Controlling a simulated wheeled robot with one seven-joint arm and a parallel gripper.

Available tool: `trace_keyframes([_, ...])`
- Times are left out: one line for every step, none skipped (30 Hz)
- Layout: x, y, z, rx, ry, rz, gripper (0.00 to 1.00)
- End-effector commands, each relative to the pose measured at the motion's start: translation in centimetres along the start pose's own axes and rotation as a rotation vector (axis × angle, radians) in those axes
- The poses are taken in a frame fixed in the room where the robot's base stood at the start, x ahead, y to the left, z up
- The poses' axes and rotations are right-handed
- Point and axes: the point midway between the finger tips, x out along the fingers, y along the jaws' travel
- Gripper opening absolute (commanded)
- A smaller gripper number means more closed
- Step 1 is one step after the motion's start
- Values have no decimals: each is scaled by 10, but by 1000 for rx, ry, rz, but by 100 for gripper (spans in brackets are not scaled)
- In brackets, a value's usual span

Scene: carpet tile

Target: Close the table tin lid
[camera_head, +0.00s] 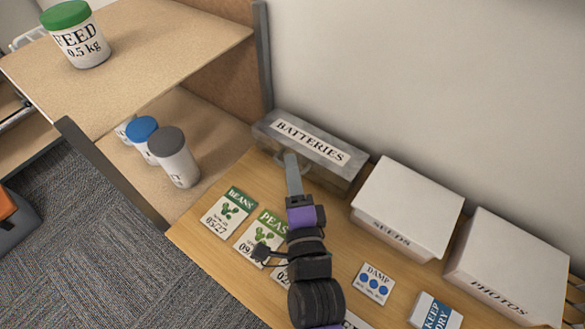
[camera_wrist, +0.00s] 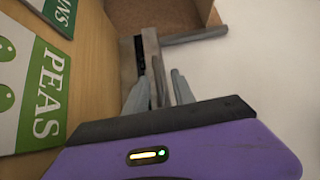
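The table tin is a grey metal box (camera_head: 345,181) with a white BATTERIES label on its lid (camera_head: 267,124). It stands at the back left of the wooden table against the wall. In the head view the lid lies nearly flat over the box. In the wrist view the tin (camera_wrist: 128,62) is seen end-on, with a dark narrow gap beside the lid edge (camera_wrist: 151,48). My gripper (camera_head: 290,156) is at the tin's front left side, and its fingers (camera_wrist: 160,74) show apart in the wrist view. Whether a finger touches the lid is unclear.
A SEEDS box (camera_head: 408,205) and a PHOTOS box (camera_head: 512,262) stand right of the tin. BEANS (camera_head: 229,211) and PEAS (camera_wrist: 35,90) packets lie in front. A DAMP card (camera_head: 373,284) lies nearby. A shelf with jars (camera_head: 174,158) is at left.

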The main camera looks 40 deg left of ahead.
Motion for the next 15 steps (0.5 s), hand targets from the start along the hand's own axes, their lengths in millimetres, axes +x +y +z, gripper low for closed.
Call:
trace_keyframes([-6,3,0,3,1,0,31])
trace_keyframes([-10,3,0,3,1,0,31])
trace_keyframes([-16,4,0,3,2,0,31])
trace_keyframes([-21,4,0,3,2,0,31])
trace_keyframes([-26,4,0,3,1,0,31])
trace_keyframes([-33,4,0,3,1,1,31])
trace_keyframes([-38,4,0,3,1,0,31])
trace_keyframes([-42,4,-1,3,2,0,31])
trace_keyframes([-48,4,-1,1,2,0,31])
trace_keyframes([-52,3,-1,2,2,0,31])
trace_keyframes([-56,3,-1,2,2,-1,31])
trace_keyframes([-60,3,-1,1,1,1,31])
trace_keyframes([-63,2,-1,1,2,0,31])
trace_keyframes([-66,2,-1,1,2,-1,31])
trace_keyframes([-68,2,-2,1,2,0,31])
